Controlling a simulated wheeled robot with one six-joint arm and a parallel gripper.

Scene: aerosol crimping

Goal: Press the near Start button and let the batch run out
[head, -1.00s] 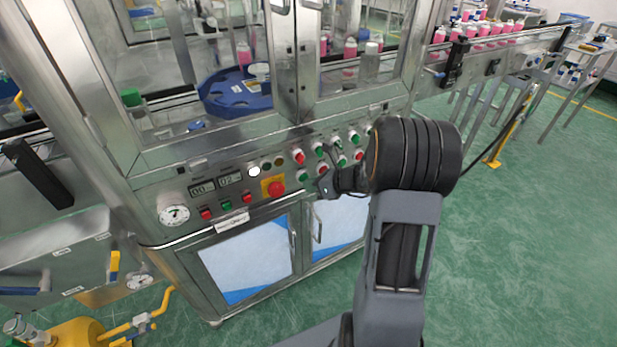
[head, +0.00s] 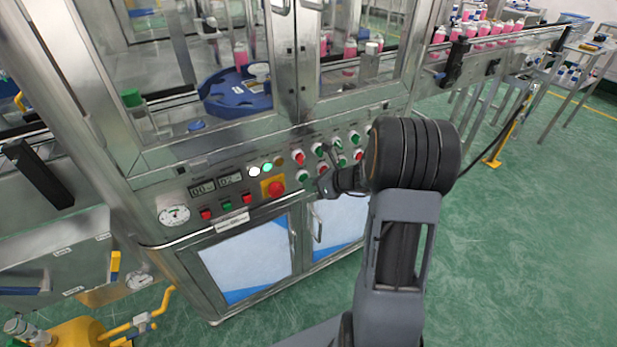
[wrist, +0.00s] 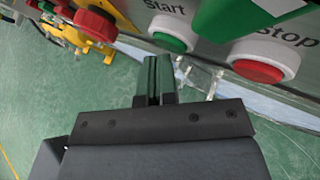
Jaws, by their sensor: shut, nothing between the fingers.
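In the wrist view, a green button in a white collar under the word Start (wrist: 172,36) is just above and beyond the tips of my gripper (wrist: 157,62). The fingers are shut together and empty; whether they touch the button I cannot tell. A red Stop button (wrist: 258,70) is to its right. In the head view, my gripper (head: 324,186) is at the lower row of the machine's control panel (head: 213,181), partly hidden by my arm. Pink cans (head: 240,55) stand behind the glass.
A red emergency stop on a yellow plate (head: 275,188) is left of my gripper. It also shows in the wrist view (wrist: 95,23). A conveyor with pink cans (head: 500,40) runs off to the upper right. The green floor (head: 520,230) on the right is clear.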

